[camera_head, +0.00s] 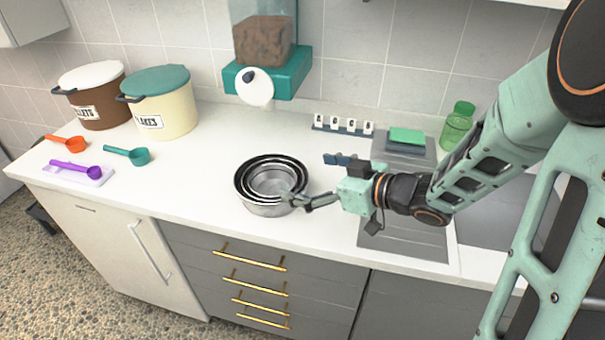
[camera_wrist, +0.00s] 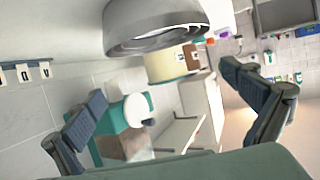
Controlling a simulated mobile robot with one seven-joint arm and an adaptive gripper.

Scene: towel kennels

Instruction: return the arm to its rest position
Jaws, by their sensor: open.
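My gripper (camera_head: 303,199) is open, at the right front side of a nested stack of round steel bowls (camera_head: 262,206) on the white counter. One fingertip overlaps the stack's rim in the head view; I cannot tell whether it touches. My arm reaches in from the right, low over the counter. In the wrist view, my gripper's two fingers (camera_wrist: 163,84) are spread wide with nothing between the pads. The steel bowls (camera_wrist: 155,40) show at the top of that view, close to the camera.
A brown bin (camera_head: 95,112) and a cream bin (camera_head: 168,112) stand at the back left. Orange, purple and teal scoops (camera_head: 132,154) lie before them. A teal dispenser (camera_head: 268,78) hangs on the wall. A green jar (camera_head: 457,128) and green sponge (camera_head: 407,136) are near my arm.

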